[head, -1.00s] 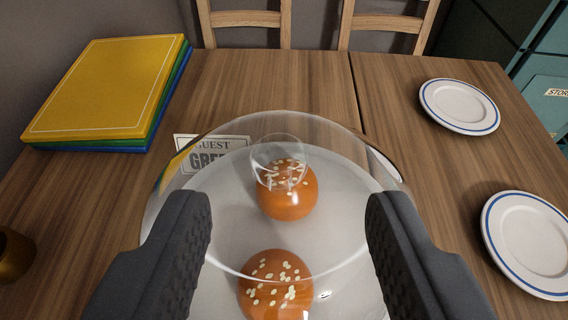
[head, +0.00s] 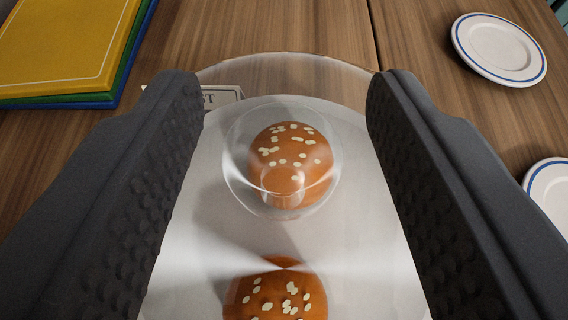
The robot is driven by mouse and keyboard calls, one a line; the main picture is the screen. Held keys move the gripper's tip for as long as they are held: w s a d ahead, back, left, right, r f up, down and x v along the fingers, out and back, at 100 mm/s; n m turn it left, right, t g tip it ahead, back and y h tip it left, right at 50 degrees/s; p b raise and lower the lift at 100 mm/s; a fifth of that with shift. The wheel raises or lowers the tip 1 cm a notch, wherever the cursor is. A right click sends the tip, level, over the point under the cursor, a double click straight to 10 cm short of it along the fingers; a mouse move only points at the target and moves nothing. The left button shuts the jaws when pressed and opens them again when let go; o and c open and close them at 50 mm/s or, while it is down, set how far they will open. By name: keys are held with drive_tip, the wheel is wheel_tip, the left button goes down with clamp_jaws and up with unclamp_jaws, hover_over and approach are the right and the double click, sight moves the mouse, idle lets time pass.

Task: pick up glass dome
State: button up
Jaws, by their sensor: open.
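The glass dome (head: 282,190) is clear, with a round glass knob on top. In the head view it fills the middle, and its far curved edge shows behind the fingertips. My gripper (head: 284,95) is open, with one dark ridged finger on each side of the knob. There are clear gaps between the knob and both fingers. Two orange-brown seeded buns show through the glass, one behind the knob and one (head: 275,302) at the bottom edge. The dome's near side is out of view.
A pale round surface (head: 215,235) lies under the buns. A card (head: 222,97) is partly hidden behind the left finger. Yellow, green and blue boards (head: 65,45) are stacked at upper left. Two blue-rimmed plates (head: 498,48) (head: 555,190) are at right on the wooden table (head: 270,25).

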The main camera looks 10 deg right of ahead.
clamp_jaws()
